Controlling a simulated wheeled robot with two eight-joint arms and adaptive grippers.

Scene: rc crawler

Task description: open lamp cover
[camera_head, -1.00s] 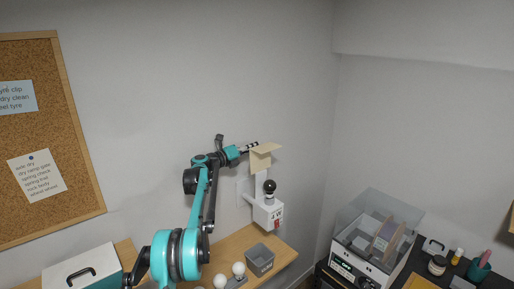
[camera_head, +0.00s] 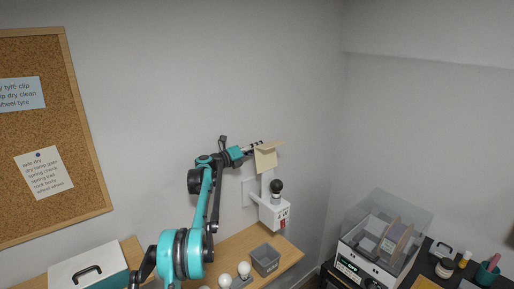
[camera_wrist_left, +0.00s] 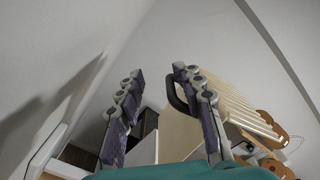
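The wall lamp (camera_head: 273,212) is a white box with a red switch and a dark round bulb (camera_head: 276,186) standing on it. A cream cover (camera_head: 266,159) with a tilted upper flap stands raised above the bulb. My left gripper (camera_head: 258,145) is at the upper edge of this cover; contact cannot be told. In the left wrist view my left gripper's fingers (camera_wrist_left: 160,85) are spread apart. A cream panel (camera_wrist_left: 176,132) and a dark curved loop (camera_wrist_left: 176,96) show between and just beyond them. My right gripper is out of view.
A wooden shelf (camera_head: 236,243) below the lamp holds a grey bin (camera_head: 265,260) and white bulbs (camera_head: 244,268). A clear-lidded machine (camera_head: 385,235) stands at the right. A corkboard (camera_head: 45,130) hangs at the left. The wall above the lamp is clear.

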